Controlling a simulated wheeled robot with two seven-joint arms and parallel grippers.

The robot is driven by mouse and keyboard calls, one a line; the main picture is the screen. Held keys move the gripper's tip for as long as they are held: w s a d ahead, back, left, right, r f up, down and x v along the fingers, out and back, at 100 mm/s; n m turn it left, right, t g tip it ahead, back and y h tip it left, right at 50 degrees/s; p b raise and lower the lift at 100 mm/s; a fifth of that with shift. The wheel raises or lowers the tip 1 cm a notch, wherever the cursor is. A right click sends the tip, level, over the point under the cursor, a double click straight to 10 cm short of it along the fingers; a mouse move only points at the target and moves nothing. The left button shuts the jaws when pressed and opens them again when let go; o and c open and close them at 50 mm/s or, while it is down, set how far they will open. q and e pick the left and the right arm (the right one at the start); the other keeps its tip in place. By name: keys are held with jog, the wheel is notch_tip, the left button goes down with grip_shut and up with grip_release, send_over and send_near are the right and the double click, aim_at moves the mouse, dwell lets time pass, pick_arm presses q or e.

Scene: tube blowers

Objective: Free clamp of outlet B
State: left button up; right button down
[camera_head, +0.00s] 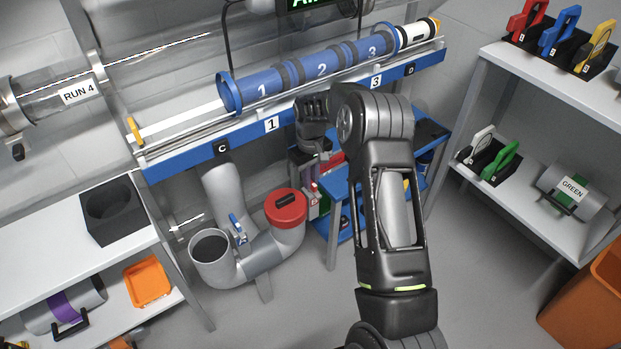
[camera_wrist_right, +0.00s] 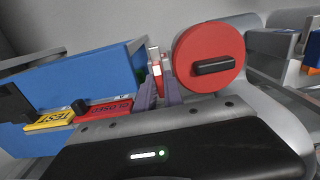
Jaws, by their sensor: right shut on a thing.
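My right gripper (camera_wrist_right: 160,90) is shut on a small red-and-white piece (camera_wrist_right: 156,66), just left of a red round cap. I cannot tell whether this piece is the clamp of outlet B. In the head view my right arm reaches up the middle and its wrist hides much of this spot. The red cap (camera_head: 286,207) with a black grip closes one upturned end of a grey pipe (camera_head: 262,258); it also shows in the wrist view (camera_wrist_right: 209,56). A small red-and-green piece (camera_head: 316,202) shows beside the cap. My left gripper is not in view.
A blue panel (camera_wrist_right: 70,85) with yellow and red labels stands close left of the gripper. The blue rail (camera_head: 190,157) carries numbered blue canisters (camera_head: 320,72) above. Shelves stand left and right (camera_head: 540,75). Open floor lies in front of the pipe.

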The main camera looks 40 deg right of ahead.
jog(key=c, duration=1.5)
grip_release()
jog(key=shift+o, duration=0.2)
jog(key=shift+r, duration=0.1)
notch_tip(320, 180, up, 8)
jog(key=shift+f+p, duration=0.2)
jog(key=shift+p, duration=0.35)
